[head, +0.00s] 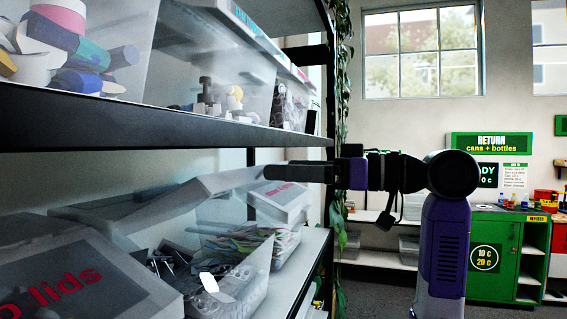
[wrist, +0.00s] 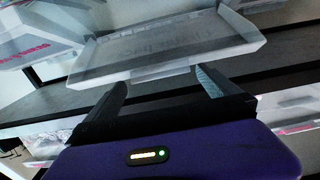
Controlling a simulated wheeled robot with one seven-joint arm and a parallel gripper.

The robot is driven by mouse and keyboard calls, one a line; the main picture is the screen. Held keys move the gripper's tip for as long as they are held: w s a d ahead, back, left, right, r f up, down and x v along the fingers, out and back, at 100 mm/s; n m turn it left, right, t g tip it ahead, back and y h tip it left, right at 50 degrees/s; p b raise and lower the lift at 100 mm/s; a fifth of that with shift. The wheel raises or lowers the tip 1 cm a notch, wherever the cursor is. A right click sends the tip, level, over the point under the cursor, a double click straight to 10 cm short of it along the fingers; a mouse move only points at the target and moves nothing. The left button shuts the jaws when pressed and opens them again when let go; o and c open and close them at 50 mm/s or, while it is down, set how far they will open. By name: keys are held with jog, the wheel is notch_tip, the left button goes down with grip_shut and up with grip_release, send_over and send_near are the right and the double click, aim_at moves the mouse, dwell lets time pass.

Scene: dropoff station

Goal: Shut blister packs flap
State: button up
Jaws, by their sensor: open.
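An open clear bin (head: 232,287) stands on the lower shelf in the head view, with packs and other small items inside. Its pale translucent flap (head: 222,182) is raised and slants up toward my gripper (head: 270,172). In the wrist view a pale flap (wrist: 165,48) with faint, unreadable lettering lies just beyond my gripper (wrist: 160,88). The two dark fingers are apart with nothing between them. The fingertips are close to the flap's edge; I cannot tell whether they touch it. My gripper is level, above the bin's far side.
A bin with a grey lid marked "lids" (head: 60,285) stands at the near left. Another lidded bin (head: 282,198) stands beyond the open one. The upper shelf (head: 150,130) runs close above my gripper. The room to the right of the shelves is open.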

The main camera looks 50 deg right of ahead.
jog(key=shift+x, duration=0.9)
jog(key=shift+c, duration=0.4)
